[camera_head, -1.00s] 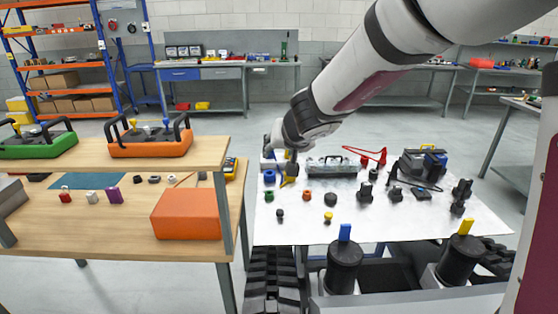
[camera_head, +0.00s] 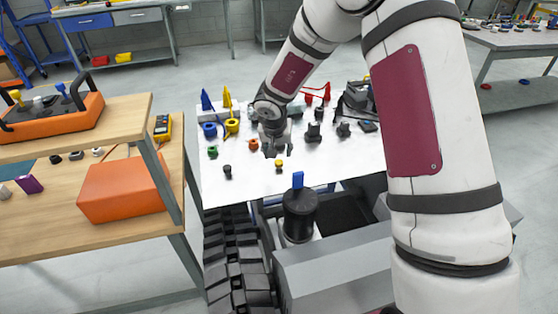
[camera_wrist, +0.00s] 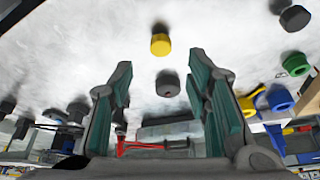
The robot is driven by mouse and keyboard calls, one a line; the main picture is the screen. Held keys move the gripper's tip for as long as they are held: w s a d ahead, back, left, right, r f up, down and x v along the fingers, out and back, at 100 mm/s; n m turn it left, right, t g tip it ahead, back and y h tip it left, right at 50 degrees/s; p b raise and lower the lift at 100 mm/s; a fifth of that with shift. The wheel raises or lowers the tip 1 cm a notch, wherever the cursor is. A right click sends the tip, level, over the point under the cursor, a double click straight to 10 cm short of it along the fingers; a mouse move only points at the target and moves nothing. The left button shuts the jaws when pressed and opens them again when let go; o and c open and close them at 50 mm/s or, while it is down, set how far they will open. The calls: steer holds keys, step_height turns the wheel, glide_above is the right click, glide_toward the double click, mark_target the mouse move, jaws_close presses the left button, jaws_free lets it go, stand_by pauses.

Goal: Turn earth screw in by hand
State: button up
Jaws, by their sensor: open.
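My gripper (camera_head: 275,150) is open, pointing down over the white table top (camera_head: 330,170). A small yellow knob (camera_head: 279,165) lies just in front of it; it also shows in the wrist view (camera_wrist: 160,45), beyond the fingertips. In the wrist view a dark grey round knob (camera_wrist: 168,83) appears in the gap between the open fingers of my gripper (camera_wrist: 160,85), with no finger touching it in the picture. I cannot tell which small part is the earth screw.
A black knob (camera_head: 227,171), green ring (camera_head: 212,152), orange part (camera_head: 253,144) and blue ring (camera_head: 209,130) stand to the left. Black fittings (camera_head: 314,131) stand to the right. A black cylinder with a blue lever (camera_head: 298,210) stands in front. A wooden bench (camera_head: 60,225) is at left.

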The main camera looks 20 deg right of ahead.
mark_target(279, 162)
steer(key=x, duration=0.7)
steer(key=shift+a+f+b, duration=0.1)
steer(key=shift+f+b, duration=0.05)
steer(key=shift+b, duration=0.2)
steer(key=shift+c, duration=0.3)
jaws_close()
